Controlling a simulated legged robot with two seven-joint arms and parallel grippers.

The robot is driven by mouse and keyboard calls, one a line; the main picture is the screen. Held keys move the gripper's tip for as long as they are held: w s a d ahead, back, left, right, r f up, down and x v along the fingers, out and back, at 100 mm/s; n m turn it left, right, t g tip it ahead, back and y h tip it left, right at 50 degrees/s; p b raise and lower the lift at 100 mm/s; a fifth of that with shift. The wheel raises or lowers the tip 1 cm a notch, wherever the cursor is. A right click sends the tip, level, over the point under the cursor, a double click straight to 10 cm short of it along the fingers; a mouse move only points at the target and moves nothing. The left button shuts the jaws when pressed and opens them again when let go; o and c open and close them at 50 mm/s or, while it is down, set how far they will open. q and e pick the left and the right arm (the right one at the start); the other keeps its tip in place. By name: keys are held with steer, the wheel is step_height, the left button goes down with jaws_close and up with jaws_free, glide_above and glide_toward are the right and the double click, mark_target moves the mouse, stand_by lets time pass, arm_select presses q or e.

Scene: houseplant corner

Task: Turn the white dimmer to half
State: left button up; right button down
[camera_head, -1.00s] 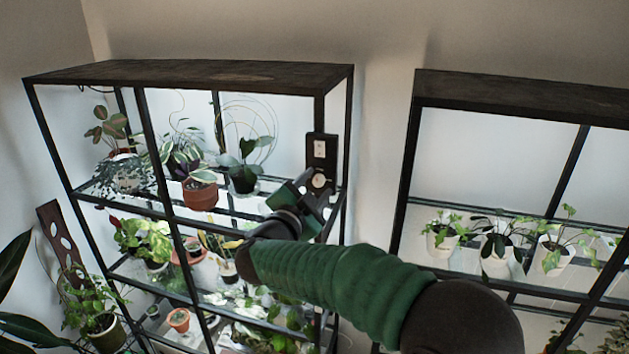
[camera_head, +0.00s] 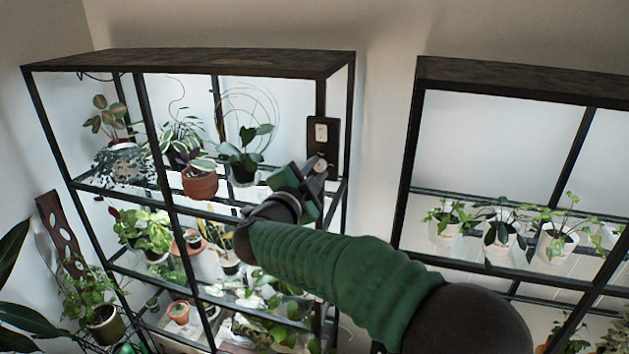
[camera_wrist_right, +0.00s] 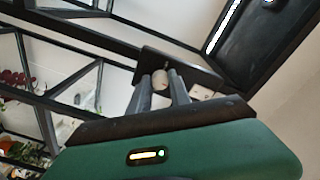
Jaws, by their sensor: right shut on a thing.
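The white dimmer is a small round knob on a dark panel (camera_head: 322,128) on the right post of the left shelf. In the right wrist view the pale knob (camera_wrist_right: 160,77) sits between the two fingers of my right gripper (camera_wrist_right: 162,86), which is shut on it. In the head view my right gripper (camera_head: 315,168) reaches the lower part of the panel and mostly hides the knob. The knob's pointer or marks cannot be made out. My left gripper is not in view.
The left plant shelf (camera_head: 190,63) has a dark frame and several potted plants, including a terracotta pot (camera_head: 200,182) left of my gripper. A second shelf (camera_head: 520,85) with white pots stands at the right. Bare wall lies between the shelves.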

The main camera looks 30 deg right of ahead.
steer(key=c, duration=1.2)
jaws_free()
steer(key=shift+s+a+f, duration=0.15)
steer(key=shift+s+a, duration=0.1)
steer(key=shift+a, duration=0.1)
steer(key=b+v, duration=0.5)
steer(key=v, duration=1.1)
steer(key=shift+w+b, duration=0.2)
steer(key=shift+b, duration=0.15)
